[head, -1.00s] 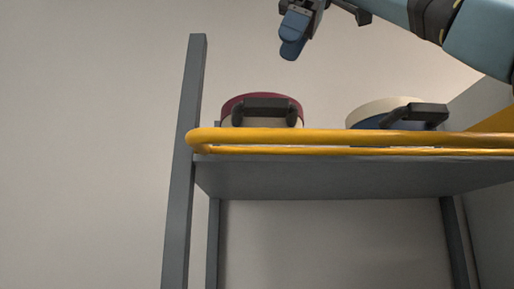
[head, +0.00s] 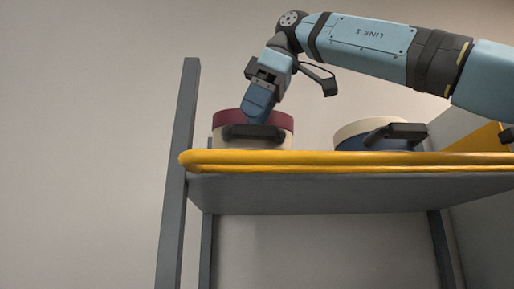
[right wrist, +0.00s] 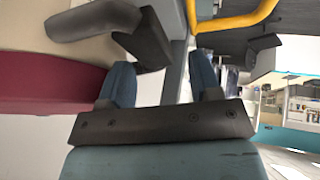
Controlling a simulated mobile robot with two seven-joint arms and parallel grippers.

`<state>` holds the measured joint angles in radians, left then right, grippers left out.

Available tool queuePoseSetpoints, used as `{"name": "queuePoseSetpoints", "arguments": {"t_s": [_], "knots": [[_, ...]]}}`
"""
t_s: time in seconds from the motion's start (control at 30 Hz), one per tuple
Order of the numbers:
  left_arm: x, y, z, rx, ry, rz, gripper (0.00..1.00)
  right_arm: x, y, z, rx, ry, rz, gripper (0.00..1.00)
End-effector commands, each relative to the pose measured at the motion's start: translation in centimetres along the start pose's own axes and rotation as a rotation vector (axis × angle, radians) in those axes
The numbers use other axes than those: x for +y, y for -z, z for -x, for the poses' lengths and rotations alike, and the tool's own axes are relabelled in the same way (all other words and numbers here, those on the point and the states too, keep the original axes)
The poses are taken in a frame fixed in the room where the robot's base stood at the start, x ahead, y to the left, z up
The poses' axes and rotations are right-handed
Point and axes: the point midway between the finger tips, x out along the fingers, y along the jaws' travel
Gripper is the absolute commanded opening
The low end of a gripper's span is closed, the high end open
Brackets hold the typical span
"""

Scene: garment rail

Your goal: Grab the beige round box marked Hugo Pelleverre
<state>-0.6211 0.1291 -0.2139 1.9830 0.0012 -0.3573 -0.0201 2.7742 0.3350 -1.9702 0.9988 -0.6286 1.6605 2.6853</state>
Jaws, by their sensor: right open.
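A round box with a beige body and dark red lid (head: 285,122) stands at the left of the high shelf. Its dark handle (head: 252,132) faces me. No marking is readable. In the right wrist view the red lid (right wrist: 45,82), beige body (right wrist: 85,50) and dark handle (right wrist: 150,40) fill the upper left. My right gripper (head: 257,110) points down in front of the box, overlapping its lid and the top of its handle. In the right wrist view the gripper (right wrist: 160,80) has its fingers apart, with the handle just beyond the fingertips. I cannot tell whether they touch it. My left gripper is out of view.
A yellow rail (head: 330,157) runs along the front edge of the grey shelf (head: 330,190). A blue round box with a cream lid (head: 365,130) and dark handle stands to the right. A grey upright post (head: 180,140) bounds the left side. Space between the boxes is clear.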

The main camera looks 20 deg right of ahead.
Motion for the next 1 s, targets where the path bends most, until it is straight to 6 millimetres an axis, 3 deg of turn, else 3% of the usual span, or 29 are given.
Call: {"name": "queuePoseSetpoints", "arguments": {"t_s": [0.03, 0.13, 0.4, 0.57, 0.83, 1.0], "knots": [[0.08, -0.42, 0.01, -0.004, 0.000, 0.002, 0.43, 0.22, -0.21, -1.04, -0.013, 0.008, -0.003, 0.59], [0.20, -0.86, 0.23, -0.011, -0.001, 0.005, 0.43, 0.21, -0.20, -0.95, -0.011, 0.008, -0.003, 0.59], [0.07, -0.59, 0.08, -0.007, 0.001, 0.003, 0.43, 0.17, -0.19, -0.81, -0.010, 0.008, -0.003, 0.00], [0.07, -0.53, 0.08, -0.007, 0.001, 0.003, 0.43, 0.14, -0.15, -0.61, -0.007, 0.005, -0.002, 0.00], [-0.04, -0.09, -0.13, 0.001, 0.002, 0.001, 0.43, 0.14, -0.12, -0.48, -0.005, 0.004, -0.002, 0.59], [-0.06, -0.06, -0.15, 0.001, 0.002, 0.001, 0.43, 0.15, -0.13, -0.45, -0.005, 0.004, -0.002, 0.59]]}}
